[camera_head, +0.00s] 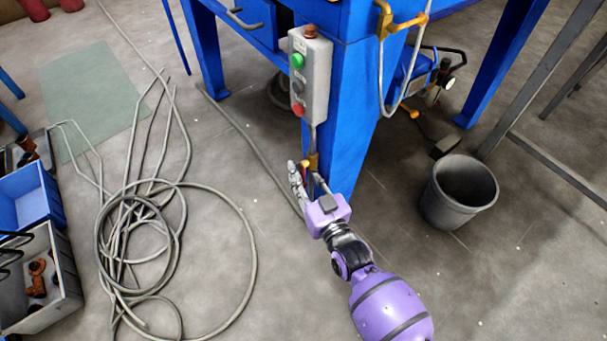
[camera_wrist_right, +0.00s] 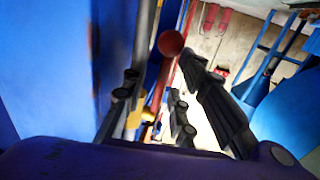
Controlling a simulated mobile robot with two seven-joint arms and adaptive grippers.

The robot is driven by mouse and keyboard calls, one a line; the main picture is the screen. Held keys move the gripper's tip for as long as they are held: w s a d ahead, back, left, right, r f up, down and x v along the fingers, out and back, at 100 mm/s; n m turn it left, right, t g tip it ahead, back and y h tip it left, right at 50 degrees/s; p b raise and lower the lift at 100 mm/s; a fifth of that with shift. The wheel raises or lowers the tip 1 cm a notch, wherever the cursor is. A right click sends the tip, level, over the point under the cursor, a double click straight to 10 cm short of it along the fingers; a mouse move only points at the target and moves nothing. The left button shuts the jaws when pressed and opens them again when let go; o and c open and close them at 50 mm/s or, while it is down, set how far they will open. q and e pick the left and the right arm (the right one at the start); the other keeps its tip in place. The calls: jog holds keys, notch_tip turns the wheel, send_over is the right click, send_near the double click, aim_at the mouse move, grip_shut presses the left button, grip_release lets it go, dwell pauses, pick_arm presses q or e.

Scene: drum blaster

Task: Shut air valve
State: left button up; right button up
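The air valve (camera_head: 313,161) is a small brass-yellow fitting on a pipe, low on the front of a blue machine leg, below a grey control box. A thin red part beside it looks like its handle. My right gripper (camera_head: 309,180) is at the valve, pointing up at it. In the right wrist view its dark fingers stand apart, with the yellow fitting (camera_wrist_right: 135,118) and a red bar (camera_wrist_right: 161,82) showing between them. I cannot tell whether a finger touches the handle. The fingers partly hide the valve. My left gripper is not in view.
The grey control box (camera_head: 309,75) with green and red buttons hangs just above the valve. The blue leg (camera_head: 349,125) stands close behind. A black bucket (camera_head: 458,191) is on the right. A coiled hose (camera_head: 251,250) and blue crate (camera_head: 28,203) are on the left.

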grip_shut()
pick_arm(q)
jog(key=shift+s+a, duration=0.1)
pick_arm(e)
jog(key=shift+d, duration=0.1)
